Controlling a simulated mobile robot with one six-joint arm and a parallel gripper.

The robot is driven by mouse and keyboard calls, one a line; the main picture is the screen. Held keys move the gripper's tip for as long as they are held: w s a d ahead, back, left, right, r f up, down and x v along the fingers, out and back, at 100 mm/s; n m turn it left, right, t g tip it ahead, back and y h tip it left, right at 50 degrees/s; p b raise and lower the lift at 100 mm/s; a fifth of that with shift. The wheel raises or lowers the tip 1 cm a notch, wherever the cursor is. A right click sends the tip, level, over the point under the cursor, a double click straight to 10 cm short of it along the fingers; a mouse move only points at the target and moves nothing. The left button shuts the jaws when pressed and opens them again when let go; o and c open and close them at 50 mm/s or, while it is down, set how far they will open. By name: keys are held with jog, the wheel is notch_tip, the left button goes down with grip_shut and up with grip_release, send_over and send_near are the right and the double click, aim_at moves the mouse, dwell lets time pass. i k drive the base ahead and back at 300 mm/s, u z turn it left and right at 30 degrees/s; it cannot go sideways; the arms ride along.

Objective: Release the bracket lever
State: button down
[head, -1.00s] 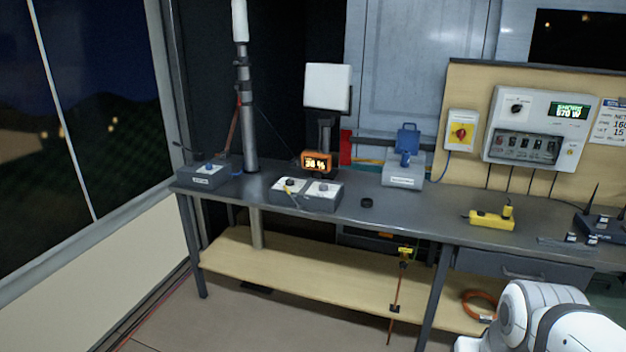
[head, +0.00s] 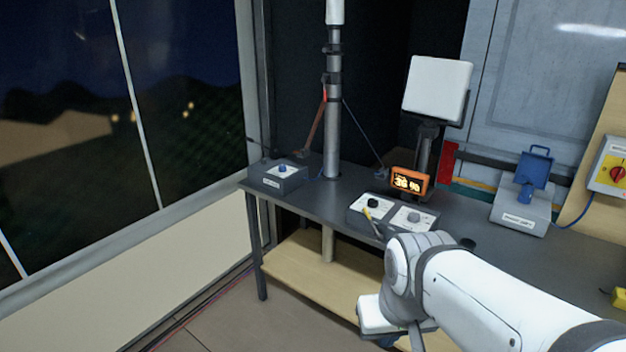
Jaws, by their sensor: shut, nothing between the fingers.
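I cannot single out a bracket lever for certain. A blue bracket-like part (head: 533,172) stands upright on a grey box (head: 519,215) at the right of the bench. A white panel (head: 437,88) stands on a dark post (head: 425,160) behind the boxes. My white arm reaches in from the lower right, and its wrist is in front of the bench. The fingers of my gripper are not visible; the arm's end runs down to the bottom edge.

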aim_at(381, 237)
jog(key=z, duration=0.05)
jog(key=i, duration=1.45)
jog(key=z, duration=0.6)
jog(key=k, duration=0.8)
jog(key=z, duration=0.15)
jog(key=i, duration=0.85)
jog(key=u, duration=0.1)
